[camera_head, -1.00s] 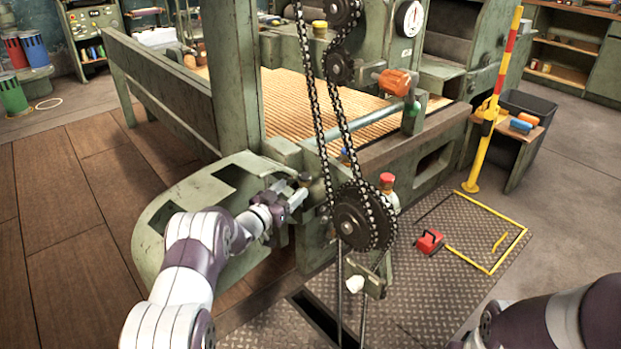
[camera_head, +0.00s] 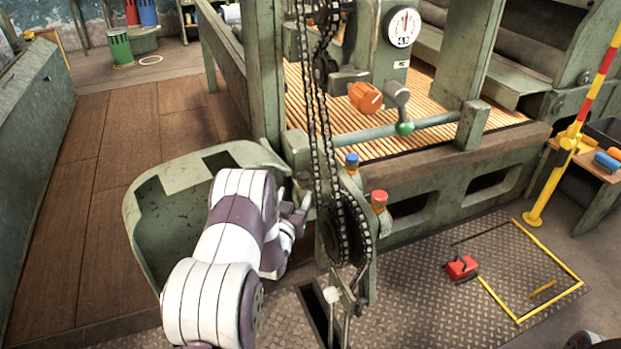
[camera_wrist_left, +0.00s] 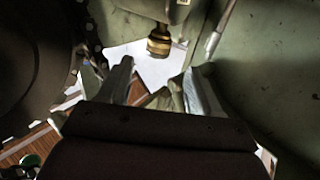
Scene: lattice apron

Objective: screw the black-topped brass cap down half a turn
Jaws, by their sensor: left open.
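The black-topped cap (camera_head: 304,179) stands on the green machine frame, left of the chains; it is small and its brass barely shows in the head view. In the left wrist view a brass fitting (camera_wrist_left: 158,42), which looks like this cap, sits just beyond my fingertips, roughly centred between them. My left gripper (camera_head: 299,211) is beside the sprocket, close to the cap, and its fingers (camera_wrist_left: 158,68) are apart with nothing held. I cannot tell whether a finger touches the cap. My right gripper is out of view.
Chains and a dark sprocket (camera_head: 340,232) stand immediately right of my left gripper. A blue-topped cap (camera_head: 352,161) and a red-topped cap (camera_head: 379,199) are nearby. A curved green guard (camera_head: 150,225) lies to the left. A red block (camera_head: 462,268) lies on the tread plate.

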